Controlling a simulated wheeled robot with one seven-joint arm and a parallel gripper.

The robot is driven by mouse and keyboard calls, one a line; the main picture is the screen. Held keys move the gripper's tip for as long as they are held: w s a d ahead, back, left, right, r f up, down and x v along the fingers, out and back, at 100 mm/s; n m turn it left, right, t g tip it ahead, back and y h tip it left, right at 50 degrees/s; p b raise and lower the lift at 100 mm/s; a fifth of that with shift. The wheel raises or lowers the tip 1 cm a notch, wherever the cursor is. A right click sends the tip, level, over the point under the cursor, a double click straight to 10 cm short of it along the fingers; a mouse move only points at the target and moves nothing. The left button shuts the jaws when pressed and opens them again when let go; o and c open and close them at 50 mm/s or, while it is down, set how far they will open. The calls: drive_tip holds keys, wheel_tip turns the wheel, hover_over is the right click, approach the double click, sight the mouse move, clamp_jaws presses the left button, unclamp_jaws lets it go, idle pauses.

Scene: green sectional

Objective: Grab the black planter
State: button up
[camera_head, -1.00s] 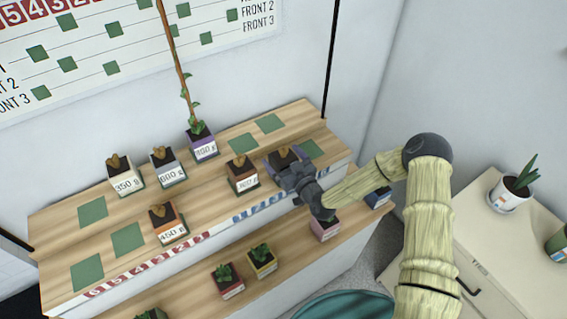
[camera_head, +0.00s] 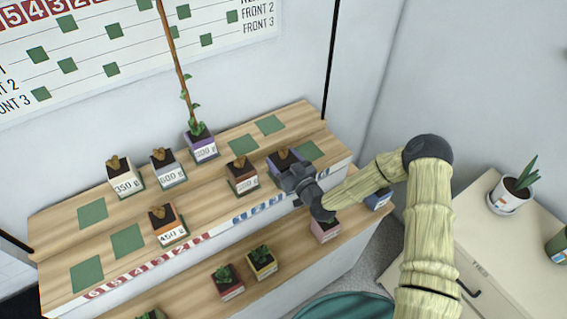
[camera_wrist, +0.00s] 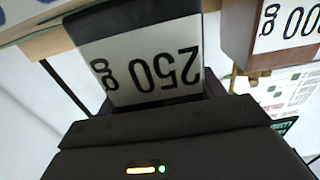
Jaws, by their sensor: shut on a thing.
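The black planter (camera_head: 287,163) stands at the front right of the upper wooden shelf, with dark soil and a brown sprout on top. My gripper (camera_head: 290,173) reaches it from the right and is shut on it. In the wrist view the dark planter (camera_wrist: 104,20) is close up, its white label reading "250 g" upside down. The dark gripper body (camera_wrist: 165,135) fills the bottom of that view. The fingertips are hard to make out against the planter, and its lower part is hidden in the head view.
A brown planter (camera_head: 242,177) stands just left of it. A purple planter (camera_head: 204,150) with a tall stem is behind to the left. Several other planters stand further left and on the lower shelf. Green squares (camera_head: 271,124) behind are bare. A white cabinet (camera_head: 500,255) is at right.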

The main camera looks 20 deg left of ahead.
wheel_tip(320, 180, up, 10)
drive_tip(key=b, duration=0.2)
drive_tip(key=shift+b, duration=0.35)
idle(0.6)
